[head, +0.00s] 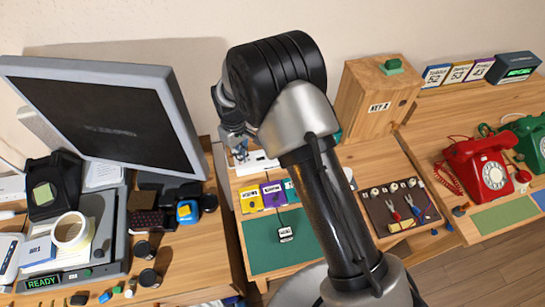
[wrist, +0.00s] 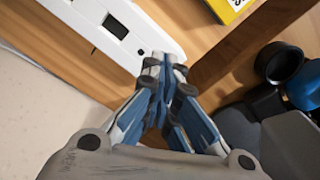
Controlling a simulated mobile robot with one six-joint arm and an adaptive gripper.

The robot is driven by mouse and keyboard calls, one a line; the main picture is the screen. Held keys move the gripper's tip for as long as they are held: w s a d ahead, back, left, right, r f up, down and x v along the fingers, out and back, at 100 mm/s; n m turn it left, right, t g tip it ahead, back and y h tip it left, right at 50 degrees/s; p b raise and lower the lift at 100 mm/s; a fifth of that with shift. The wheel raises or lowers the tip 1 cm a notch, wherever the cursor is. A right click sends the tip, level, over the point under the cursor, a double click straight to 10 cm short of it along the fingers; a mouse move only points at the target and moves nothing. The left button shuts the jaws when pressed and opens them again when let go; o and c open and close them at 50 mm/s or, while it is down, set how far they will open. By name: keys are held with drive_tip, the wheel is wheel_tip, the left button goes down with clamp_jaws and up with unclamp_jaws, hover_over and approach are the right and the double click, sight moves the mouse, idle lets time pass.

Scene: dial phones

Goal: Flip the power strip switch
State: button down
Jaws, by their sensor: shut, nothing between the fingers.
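The white power strip (wrist: 130,35) lies at the back of the desk and shows in the upper left of the wrist view, with a dark rocker switch (wrist: 115,27) near its end. In the head view, part of the strip (head: 258,164) shows beside my gripper (head: 240,152); my arm hides some of that area. In the wrist view, my gripper (wrist: 164,62) is shut and empty. Its fingertips overlap the strip's lower right edge, to the right of and below the switch. I cannot tell whether they touch the strip.
A monitor (head: 100,112) stands on the left desk. Yellow and purple cards (head: 262,198) lie on the middle desk by a green mat (head: 268,250). A wooden box (head: 365,105) stands at the back right. Red and green phones (head: 490,170) are far right.

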drive_tip(key=shift+f+b, duration=0.7)
drive_tip(key=shift+f, duration=0.4)
idle(0.7)
drive_tip(key=shift+r+p, duration=2.3)
drive_tip(key=shift+r, duration=1.25)
